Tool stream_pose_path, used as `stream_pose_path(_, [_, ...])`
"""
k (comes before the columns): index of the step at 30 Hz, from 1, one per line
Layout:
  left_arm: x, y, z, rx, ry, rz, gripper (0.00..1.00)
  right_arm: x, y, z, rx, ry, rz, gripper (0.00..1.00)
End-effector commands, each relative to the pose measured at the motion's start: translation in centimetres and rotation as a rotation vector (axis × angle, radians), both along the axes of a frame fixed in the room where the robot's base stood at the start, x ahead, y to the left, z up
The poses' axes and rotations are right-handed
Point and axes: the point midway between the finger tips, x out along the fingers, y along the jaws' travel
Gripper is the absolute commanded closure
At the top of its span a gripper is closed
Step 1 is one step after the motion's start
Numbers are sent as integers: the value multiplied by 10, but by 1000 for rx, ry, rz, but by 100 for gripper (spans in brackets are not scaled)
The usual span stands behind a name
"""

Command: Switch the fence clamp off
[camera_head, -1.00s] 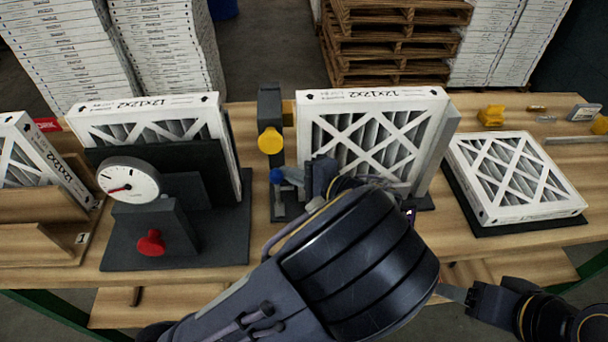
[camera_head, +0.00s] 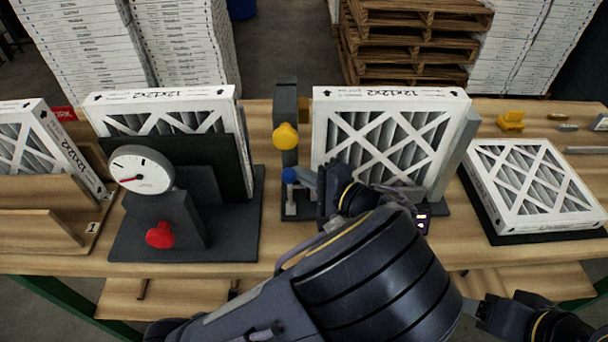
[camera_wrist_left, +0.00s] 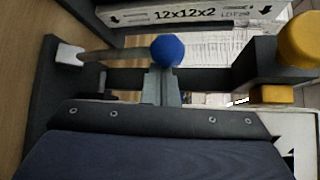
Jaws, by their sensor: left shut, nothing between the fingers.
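The middle fixture has a dark upright post (camera_head: 286,100) with a yellow knob (camera_head: 285,136). At its foot is a lever with a blue ball (camera_head: 289,175); I take this as the fence clamp. In the left wrist view the blue ball (camera_wrist_left: 167,50) tops a lever whose arm runs left to a white tip (camera_wrist_left: 70,54). My left gripper (camera_head: 314,180) is shut and empty, close by the ball's right side; contact cannot be told. In the wrist view its fingers (camera_wrist_left: 164,86) point at the ball. My right gripper (camera_head: 474,308) is partly seen at lower right, its jaws unclear.
A framed filter (camera_head: 390,140) stands just right of the lever. A gauge stand (camera_head: 142,170) with a red knob (camera_head: 160,235) is to the left. Another filter (camera_head: 535,185) lies flat on a dark pad at right. My left arm covers the front middle of the bench.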

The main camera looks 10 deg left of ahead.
Motion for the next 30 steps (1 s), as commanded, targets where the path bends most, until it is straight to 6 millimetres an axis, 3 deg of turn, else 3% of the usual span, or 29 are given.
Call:
stream_pose_path(8, [-15,-4,-8,39,-126,0,100,0,0,-29,0,0,0,39])
stream_pose_path(18, [-46,-13,-19,120,-405,0,100,0,0,-78,0,0,0,39])
stream_pose_path(26, [-63,-18,-25,170,-580,1,100,0,0,-97,0,0,0,39])
stream_pose_path(30, [-68,-19,-27,166,-581,2,100,0,0,-101,0,0,0,39])
